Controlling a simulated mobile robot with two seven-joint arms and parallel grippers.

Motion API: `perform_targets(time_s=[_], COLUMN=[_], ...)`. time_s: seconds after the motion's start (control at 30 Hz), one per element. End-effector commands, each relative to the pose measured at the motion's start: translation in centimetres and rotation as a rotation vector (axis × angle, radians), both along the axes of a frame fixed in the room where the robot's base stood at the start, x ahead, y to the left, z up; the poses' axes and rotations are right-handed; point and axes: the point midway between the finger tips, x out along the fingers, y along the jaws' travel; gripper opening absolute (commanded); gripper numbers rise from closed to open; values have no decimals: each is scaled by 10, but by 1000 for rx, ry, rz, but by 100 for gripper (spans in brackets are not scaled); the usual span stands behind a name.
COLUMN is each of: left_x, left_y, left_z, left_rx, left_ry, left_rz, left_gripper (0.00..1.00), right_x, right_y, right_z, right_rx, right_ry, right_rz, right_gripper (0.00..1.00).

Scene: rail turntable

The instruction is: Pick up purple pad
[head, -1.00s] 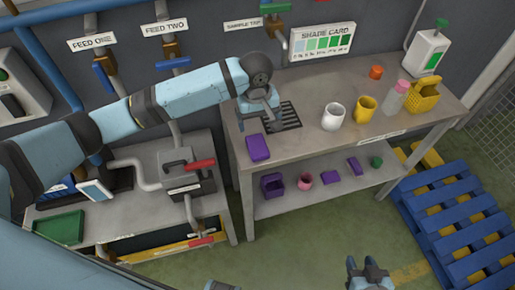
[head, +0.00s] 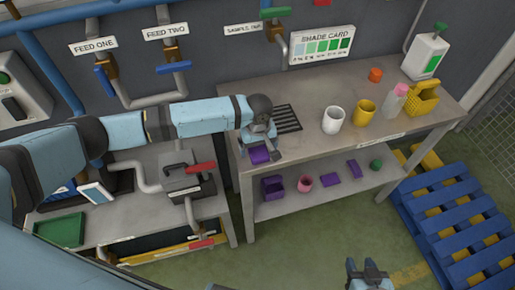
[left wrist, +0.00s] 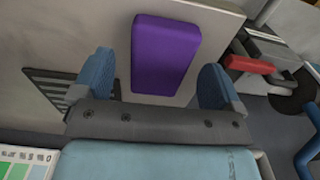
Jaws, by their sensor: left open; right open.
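The purple pad (head: 259,156) lies near the left end of the upper bench top (head: 300,112). My left gripper (head: 259,146) is directly over it, open, and partly covers it in the head view. In the left wrist view the purple pad (left wrist: 165,55) shows between and beyond the two blue fingers of my left gripper (left wrist: 155,66), with space on both sides. I cannot tell the exact height left above it. My right gripper (head: 368,270) is open and empty at the bottom of the head view, away from the bench.
A drain grate (head: 287,118) is just behind the pad. A white mug (head: 332,120), yellow mug (head: 364,112), pink-capped bottle (head: 393,104) and yellow basket (head: 423,99) stand to the right. Other purple items (head: 355,169) lie on the lower shelf. A red-handled valve (head: 201,167) is left.

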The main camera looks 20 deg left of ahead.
Motion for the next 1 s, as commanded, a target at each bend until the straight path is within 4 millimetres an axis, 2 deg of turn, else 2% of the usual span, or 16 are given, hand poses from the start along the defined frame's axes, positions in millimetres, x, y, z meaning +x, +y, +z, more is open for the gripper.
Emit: perform_targets(time_s=[0.13,0.37,0.6,1.0], left_x=[0,0,0,0], left_y=[0,0,0,0], left_z=[-14,-15,-15,-10], left_rx=[0,1,1,0], left_ry=[0,-1,-1,-1], left_rz=[0,0,0,0], left_gripper=[92,92,39,38], right_x=[0,0,1,1], right_y=[0,0,0,0], right_z=[1,1,2,2], right_rx=[0,0,0,0], right_ry=[0,-1,-2,-2], right_rz=[0,0,-1,-1], right_gripper=[43,43,43,43])
